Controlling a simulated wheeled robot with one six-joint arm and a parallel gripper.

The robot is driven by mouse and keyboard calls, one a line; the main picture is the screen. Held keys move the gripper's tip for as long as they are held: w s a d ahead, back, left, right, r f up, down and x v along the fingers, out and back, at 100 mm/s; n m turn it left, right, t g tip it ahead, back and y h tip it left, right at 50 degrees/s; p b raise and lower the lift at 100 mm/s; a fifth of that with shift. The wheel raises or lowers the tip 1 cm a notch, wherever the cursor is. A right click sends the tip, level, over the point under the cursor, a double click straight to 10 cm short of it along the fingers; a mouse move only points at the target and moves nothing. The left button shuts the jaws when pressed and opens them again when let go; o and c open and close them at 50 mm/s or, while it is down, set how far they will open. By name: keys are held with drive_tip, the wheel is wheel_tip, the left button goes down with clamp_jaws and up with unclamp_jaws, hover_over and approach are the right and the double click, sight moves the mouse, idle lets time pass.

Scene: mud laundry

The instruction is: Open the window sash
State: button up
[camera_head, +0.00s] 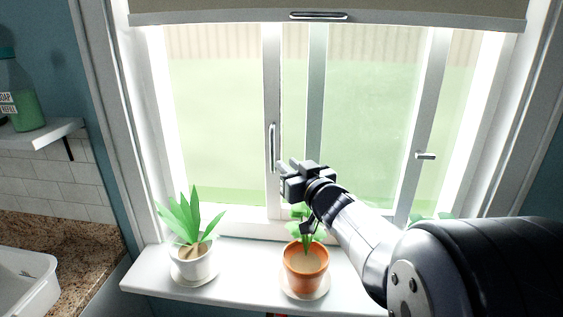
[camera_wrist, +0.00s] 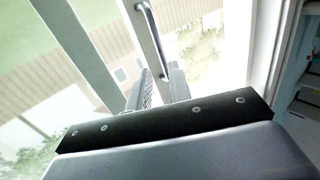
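The window sash (camera_head: 272,85) has a white frame and a vertical metal bar handle (camera_head: 271,148) on its stile. The handle also shows at the top of the wrist view (camera_wrist: 151,32). My gripper (camera_head: 281,172) is just right of the handle's lower end in the head view. In the wrist view its two fingers (camera_wrist: 160,87) are apart with nothing between them, and the handle lies beyond their tips. I cannot tell whether a finger touches the handle. I cannot tell how far the sash stands open.
On the sill (camera_head: 240,285) stand a white potted plant (camera_head: 193,262) at left and a terracotta pot (camera_head: 305,266) below my arm. A raised blind (camera_head: 230,18) hangs above. A small latch (camera_head: 425,156) is on the right stile. A soap bottle (camera_head: 25,105) stands on the left shelf.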

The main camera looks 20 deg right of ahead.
sight(271, 152)
drive_tip(key=shift+s+d, duration=0.25)
drive_tip(key=shift+s, duration=1.05)
drive_tip(key=w, duration=0.3)
drive_tip(key=w+a+p, duration=0.1)
drive_tip(key=w, duration=0.3)
drive_tip(key=w+a, duration=0.1)
drive_tip(key=w, duration=0.2)
drive_tip(key=shift+w, duration=0.25)
drive_tip(key=shift+w+a, duration=0.25)
drive_tip(key=shift+a, duration=0.1)
drive_tip(key=shift+a, duration=0.2)
